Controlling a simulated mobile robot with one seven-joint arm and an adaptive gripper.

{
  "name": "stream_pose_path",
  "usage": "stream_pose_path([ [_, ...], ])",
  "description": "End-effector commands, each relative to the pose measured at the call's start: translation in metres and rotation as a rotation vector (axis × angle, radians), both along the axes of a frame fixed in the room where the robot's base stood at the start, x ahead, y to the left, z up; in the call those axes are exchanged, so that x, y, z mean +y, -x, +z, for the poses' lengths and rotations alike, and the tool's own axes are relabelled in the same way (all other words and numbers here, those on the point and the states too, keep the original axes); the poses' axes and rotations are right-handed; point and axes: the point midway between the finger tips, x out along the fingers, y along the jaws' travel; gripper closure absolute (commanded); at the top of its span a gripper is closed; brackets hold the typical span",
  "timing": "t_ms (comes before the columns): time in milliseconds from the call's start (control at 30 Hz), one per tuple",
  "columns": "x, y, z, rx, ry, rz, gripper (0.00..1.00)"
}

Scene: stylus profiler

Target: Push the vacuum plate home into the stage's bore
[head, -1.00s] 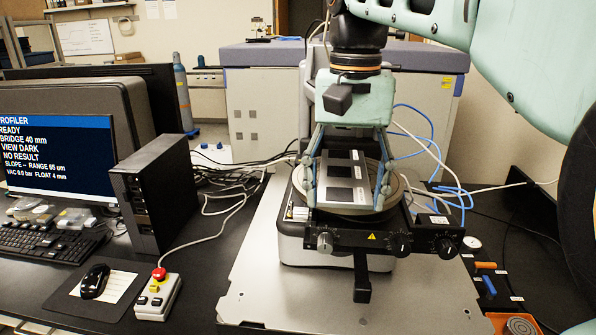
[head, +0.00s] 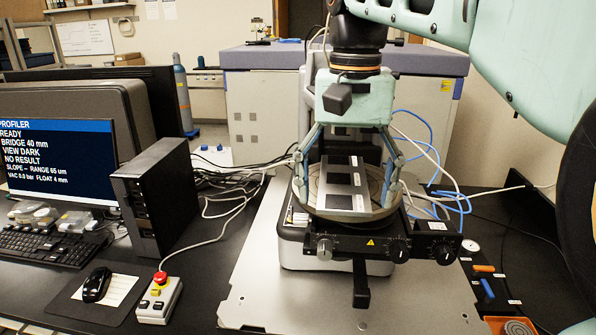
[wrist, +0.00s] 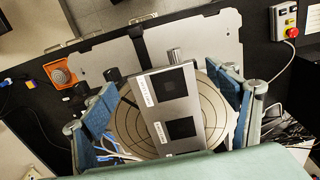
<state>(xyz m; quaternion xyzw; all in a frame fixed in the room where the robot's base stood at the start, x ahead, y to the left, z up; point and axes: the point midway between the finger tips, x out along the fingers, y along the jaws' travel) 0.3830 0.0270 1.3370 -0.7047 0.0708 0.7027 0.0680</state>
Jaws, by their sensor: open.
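The vacuum plate (head: 375,188) looks like the round tan disc with ring grooves, lying on the stage under my gripper. The grooves show in the wrist view (wrist: 126,124). A silver rectangular bridge plate (head: 329,190) with dark square windows lies across its middle; the bridge also shows in the wrist view (wrist: 157,110) and hides part of the disc. My gripper (head: 347,198) is open and points down, with one finger on each side of the bridge. The fingers hold nothing; whether the tips touch the disc cannot be told. The bore is hidden beneath the disc.
A black bar with knobs (head: 372,243) runs along the stage front. A metal base plate (head: 350,300) lies below. The monitor (head: 58,160) reads VAC 0.0 bar, FLOAT 4 mm. A red-button box (head: 159,297) stands at left; cables and blue tubes lie at right.

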Motion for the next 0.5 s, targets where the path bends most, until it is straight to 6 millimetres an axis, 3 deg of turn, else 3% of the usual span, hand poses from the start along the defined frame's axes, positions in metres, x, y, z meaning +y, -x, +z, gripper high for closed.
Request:
stream_pose_path([
  [33,0.0,0.0,0.012,0.0,0.0,0.0,0.19],
  [500,0.0,0.0,0.056,0.0,0.0,-0.001,0.19],
])
